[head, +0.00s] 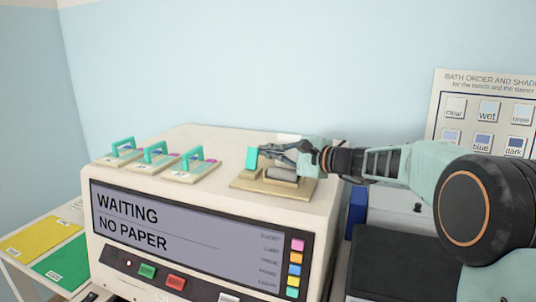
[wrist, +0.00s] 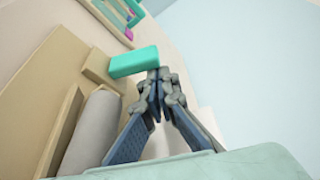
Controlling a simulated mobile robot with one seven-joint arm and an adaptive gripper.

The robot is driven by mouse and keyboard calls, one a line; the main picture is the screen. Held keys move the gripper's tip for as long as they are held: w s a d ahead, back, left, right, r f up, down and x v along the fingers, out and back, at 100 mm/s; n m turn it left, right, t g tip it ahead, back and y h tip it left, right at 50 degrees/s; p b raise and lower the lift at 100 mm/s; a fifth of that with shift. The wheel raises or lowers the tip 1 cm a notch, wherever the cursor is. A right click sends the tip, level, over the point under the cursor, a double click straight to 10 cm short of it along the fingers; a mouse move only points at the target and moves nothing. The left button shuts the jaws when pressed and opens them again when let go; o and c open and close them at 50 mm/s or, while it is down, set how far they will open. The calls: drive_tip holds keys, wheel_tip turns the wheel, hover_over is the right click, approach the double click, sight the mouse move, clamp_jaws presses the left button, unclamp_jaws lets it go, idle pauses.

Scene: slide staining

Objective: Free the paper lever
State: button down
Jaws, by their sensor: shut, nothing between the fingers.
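The paper lever (head: 251,158) shows as a teal block standing at the left end of a beige holder (head: 262,187) on top of the white machine. It also shows in the wrist view (wrist: 134,62), at the end of a tan bar. A grey roll (head: 283,175) lies in the holder, and it shows in the wrist view (wrist: 92,135). My gripper (head: 263,152) is shut and empty, above the holder from the right. In the wrist view its fingertips (wrist: 158,78) meet right beside the teal block's end. I cannot tell whether they touch it.
The machine's screen (head: 160,222) reads "WAITING NO PAPER", with coloured buttons below. Several teal-handled plates (head: 158,156) stand on the machine's top to the left. A dark box (head: 400,255) and a blue item (head: 356,212) are at the right. Yellow and green sheets (head: 62,262) lie at lower left.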

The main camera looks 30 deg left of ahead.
drive_tip(key=shift+s+b, duration=0.2)
drive_tip(key=shift+b, duration=0.95)
drive_tip(key=b, duration=0.1)
drive_tip(key=n+b, duration=0.1)
drive_tip(key=b, duration=0.1)
drive_tip(key=shift+s+f, duration=0.2)
drive_tip(key=shift+s, duration=0.05)
drive_tip(key=n+b, duration=0.1)
drive_tip(key=b, duration=0.2)
drive_tip(key=s+n+y+b, duration=0.1)
drive_tip(key=b, duration=0.2)
drive_tip(key=shift+d+r+t, duration=0.1)
drive_tip(key=shift+r+t, duration=0.15)
drive_tip(key=shift+t, duration=0.05)
drive_tip(key=shift+s+r+p, duration=0.1)
drive_tip(key=shift+r+p, duration=0.25)
drive_tip(key=shift+r, duration=0.1)
drive_tip(key=shift+d+f, duration=0.1)
